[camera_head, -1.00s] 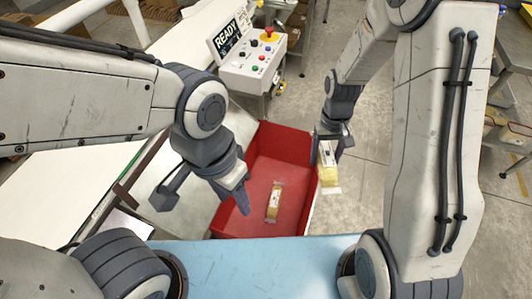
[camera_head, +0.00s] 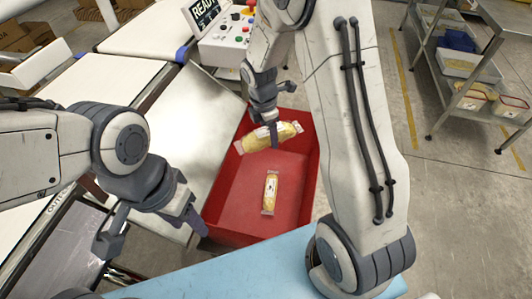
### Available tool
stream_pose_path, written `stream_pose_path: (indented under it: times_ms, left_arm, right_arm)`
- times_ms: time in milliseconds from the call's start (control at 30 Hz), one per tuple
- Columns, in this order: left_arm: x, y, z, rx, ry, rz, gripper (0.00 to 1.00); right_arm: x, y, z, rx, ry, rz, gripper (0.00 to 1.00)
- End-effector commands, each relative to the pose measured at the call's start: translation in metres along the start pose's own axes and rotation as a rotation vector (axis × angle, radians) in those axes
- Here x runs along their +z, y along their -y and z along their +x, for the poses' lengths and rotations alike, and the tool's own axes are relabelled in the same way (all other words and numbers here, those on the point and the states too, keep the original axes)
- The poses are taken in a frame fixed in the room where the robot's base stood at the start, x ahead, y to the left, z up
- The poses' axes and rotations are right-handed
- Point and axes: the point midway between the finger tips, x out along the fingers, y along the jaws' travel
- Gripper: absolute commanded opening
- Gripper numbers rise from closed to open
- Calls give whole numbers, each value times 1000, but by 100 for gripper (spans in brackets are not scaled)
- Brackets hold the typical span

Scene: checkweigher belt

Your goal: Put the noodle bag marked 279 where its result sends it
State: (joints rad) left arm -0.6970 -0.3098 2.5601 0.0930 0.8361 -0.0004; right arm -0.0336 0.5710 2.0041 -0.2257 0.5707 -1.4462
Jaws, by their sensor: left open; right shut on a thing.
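My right gripper (camera_head: 268,112) is shut on a yellow noodle bag (camera_head: 285,133) and holds it over the far part of the red bin (camera_head: 226,195). The held bag lies roughly crosswise, slightly tilted. I cannot read a number on it. A second yellow noodle bag (camera_head: 270,193) lies on the floor of the red bin; its marking is too small to read. My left gripper (camera_head: 150,225) is open and empty, to the left of the bin. The control box display (camera_head: 204,12) shows "READY", partly cut off at the top.
The control box (camera_head: 230,45) with several buttons stands beyond the bin. White belts (camera_head: 108,80) and a metal plate (camera_head: 190,120) lie to the left. A blue surface (camera_head: 235,268) is in front. A wheeled rack (camera_head: 465,70) with containers stands at the right.

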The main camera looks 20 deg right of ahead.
Motion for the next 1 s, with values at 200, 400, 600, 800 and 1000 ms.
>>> stream_pose_path:
  times_ms: [200,400,600,800,1000]
  left_arm:
    - [3,4,56,0,0,0,50]
    - [4,6,75,0,0,0,50]
    - [4,6,81,0,-1,0,50]
    - [5,7,95,0,-1,0,50]
    - [6,9,121,0,-1,0,50]
  right_arm:
    - [0,-20,48,64,1,-494,0]
    - [1,-31,63,98,1,-771,0]
    - [1,-34,68,108,0,-868,0]
    - [-1,-34,81,108,0,-873,0]
    - [-4,-34,105,108,0,-871,0]
